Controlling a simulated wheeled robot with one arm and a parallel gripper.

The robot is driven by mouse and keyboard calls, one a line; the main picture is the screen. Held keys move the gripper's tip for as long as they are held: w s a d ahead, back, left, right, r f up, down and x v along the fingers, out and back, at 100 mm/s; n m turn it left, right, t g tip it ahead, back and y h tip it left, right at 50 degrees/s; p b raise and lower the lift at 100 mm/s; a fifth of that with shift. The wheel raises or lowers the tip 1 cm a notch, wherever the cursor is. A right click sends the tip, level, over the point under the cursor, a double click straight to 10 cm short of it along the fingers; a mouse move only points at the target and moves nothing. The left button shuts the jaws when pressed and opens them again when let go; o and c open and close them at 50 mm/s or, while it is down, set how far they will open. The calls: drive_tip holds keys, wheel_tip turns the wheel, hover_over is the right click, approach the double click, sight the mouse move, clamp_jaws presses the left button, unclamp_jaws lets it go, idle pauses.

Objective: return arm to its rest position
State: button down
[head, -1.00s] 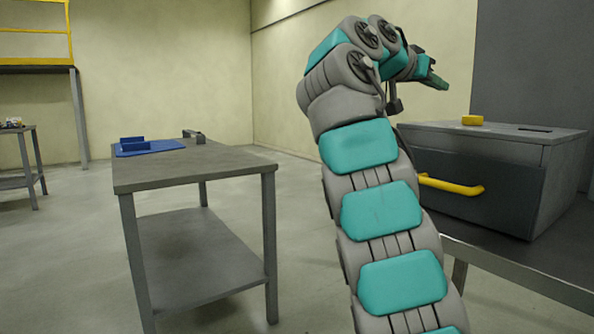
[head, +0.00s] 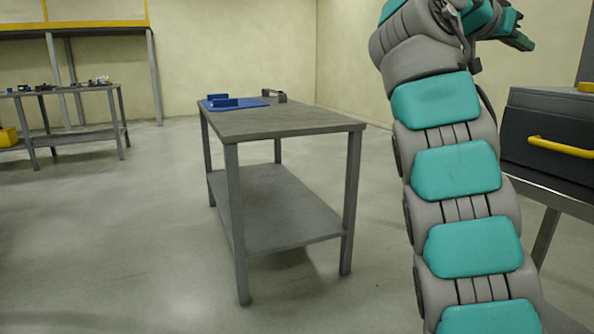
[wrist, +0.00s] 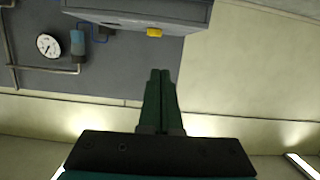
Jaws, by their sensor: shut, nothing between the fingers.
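My arm rises on the right side of the head view, with teal pads on grey links. My gripper (head: 522,40) is at the upper right, raised in the air and pointing right, above the level of the drawer cabinet. In the wrist view, my gripper (wrist: 160,75) shows its two dark green fingers side by side, shut with nothing between them. No object touches it.
A grey table (head: 290,124) with a blue tray (head: 235,103) stands left of my arm. A dark drawer cabinet (head: 545,130) with a yellow handle (head: 562,147) is at the right; a yellow block (wrist: 154,32) lies on it. Open floor lies at left.

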drive_tip(key=s+a+f+n+g+y, duration=0.1)
drive_tip(key=s+a+f+n+y, duration=0.15)
drive_tip(key=f, duration=0.65)
drive_tip(key=s+a+f+n+g+y, duration=0.1)
drive_tip(key=s+a+f+n+y, duration=0.2)
drive_tip(key=f, duration=0.7)
drive_tip(key=s+a+f+n+g+y, duration=0.1)
drive_tip(key=s+a+f+n+y, duration=0.15)
drive_tip(key=s+f, duration=0.45)
drive_tip(key=s+a+f+n+g+y, duration=0.2)
drive_tip(key=s+a+f+y, duration=0.1)
drive_tip(key=s+a+f, duration=0.6)
drive_tip(key=s+a+f+n+g+y, duration=0.2)
drive_tip(key=s+a+f, duration=0.7)
drive_tip(key=s+f, duration=0.8)
wheel_tip(320, 180, down, 2)
drive_tip(key=shift+f+n+g+y, duration=0.2)
drive_tip(key=shift+n+g+y, duration=0.2)
drive_tip(key=shift+n+y, duration=0.2)
